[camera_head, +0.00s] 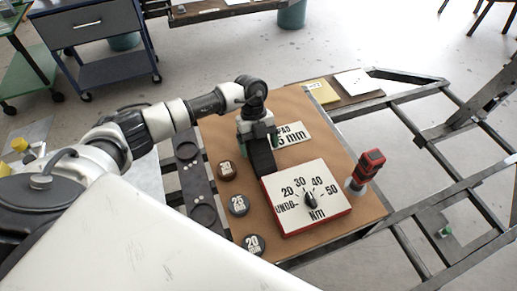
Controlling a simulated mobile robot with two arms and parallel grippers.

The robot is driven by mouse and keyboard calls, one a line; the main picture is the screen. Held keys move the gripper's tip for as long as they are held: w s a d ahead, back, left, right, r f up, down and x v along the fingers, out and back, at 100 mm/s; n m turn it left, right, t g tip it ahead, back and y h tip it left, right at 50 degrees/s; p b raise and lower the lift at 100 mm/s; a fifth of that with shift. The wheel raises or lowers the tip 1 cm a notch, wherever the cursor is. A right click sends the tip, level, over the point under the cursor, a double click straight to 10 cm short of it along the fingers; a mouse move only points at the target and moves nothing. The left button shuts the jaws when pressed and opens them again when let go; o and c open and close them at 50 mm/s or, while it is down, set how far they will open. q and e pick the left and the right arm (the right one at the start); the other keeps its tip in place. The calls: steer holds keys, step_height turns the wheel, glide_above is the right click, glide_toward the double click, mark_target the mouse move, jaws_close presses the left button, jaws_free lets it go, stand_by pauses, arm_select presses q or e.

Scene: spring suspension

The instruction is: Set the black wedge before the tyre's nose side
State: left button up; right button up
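My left gripper (259,138) points down over the brown board, with greenish fingers. A black block (262,160), which looks like the black wedge, lies between and below its fingers, close to the dial box. The fingers stand on either side of the block's upper part. I cannot tell whether they press on it or whether the block rests on the board. My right gripper is not in view. No tyre can be made out.
The brown board (225,130) carries a white dial box (325,185), a red-and-black tool (368,168), a white "mm" card (293,134) and round labelled weights (238,204). A dark holed strip (188,152) lies left. Metal frame rails (410,250) run at right.

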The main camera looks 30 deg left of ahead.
arm_select(q)
steer(key=c, duration=0.9)
steer(key=shift+c, duration=1.1)
steer(key=shift+r, duration=0.15)
